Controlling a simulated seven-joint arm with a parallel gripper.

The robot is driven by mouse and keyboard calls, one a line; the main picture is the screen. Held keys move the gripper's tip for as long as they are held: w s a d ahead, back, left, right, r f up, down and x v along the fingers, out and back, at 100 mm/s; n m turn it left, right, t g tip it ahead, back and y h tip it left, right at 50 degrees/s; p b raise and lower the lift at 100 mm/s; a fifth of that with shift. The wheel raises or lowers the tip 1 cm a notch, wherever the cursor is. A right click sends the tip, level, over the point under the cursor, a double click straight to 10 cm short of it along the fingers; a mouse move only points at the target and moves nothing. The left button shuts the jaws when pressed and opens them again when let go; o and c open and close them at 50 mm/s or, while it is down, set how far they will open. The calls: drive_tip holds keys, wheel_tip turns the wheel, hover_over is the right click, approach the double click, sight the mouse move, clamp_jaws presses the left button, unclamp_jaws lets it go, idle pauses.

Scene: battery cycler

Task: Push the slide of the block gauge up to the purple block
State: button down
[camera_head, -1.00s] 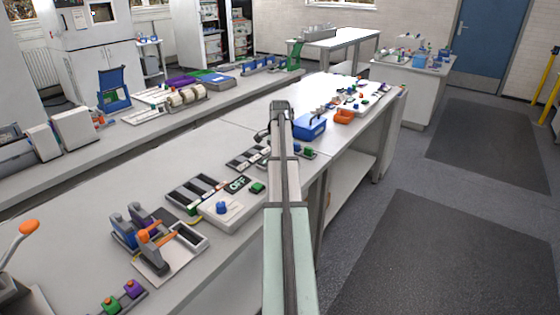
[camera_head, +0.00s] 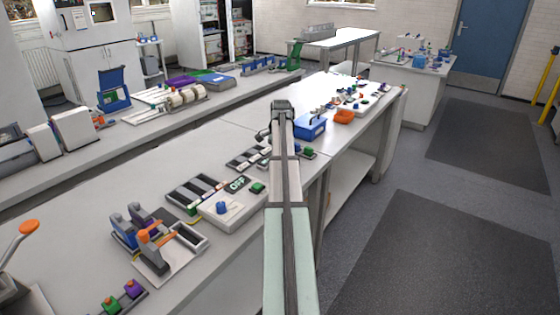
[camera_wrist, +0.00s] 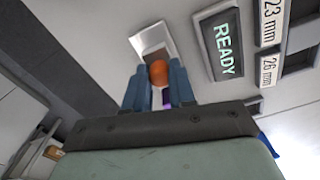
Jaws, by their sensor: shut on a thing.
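In the wrist view my gripper (camera_wrist: 158,88) has its two blue fingers on either side of a round orange knob (camera_wrist: 158,72) and is shut on it. The knob sits in front of a pale frame (camera_wrist: 138,38) with a brownish inside. I take the knob to be that of the gauge's slide, but the slide's body is mostly hidden. In the head view my arm hides the fingertips and knob.
A dark READY display (camera_wrist: 225,48) and labels of 23 mm (camera_wrist: 271,22) and 26 mm (camera_wrist: 267,70) lie right of the gripper. In the head view a blue box (camera_head: 311,127) and an orange bin (camera_head: 343,116) stand right of my arm. An OFF panel (camera_head: 238,184) is nearer, at left.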

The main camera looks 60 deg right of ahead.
drive_tip(key=shift+d, duration=0.75)
drive_tip(key=c, duration=0.9)
unclamp_jaws()
drive_tip(key=shift+c, duration=0.2)
wheel_tip(320, 180, up, 14)
drive_tip(key=shift+f, duration=0.1)
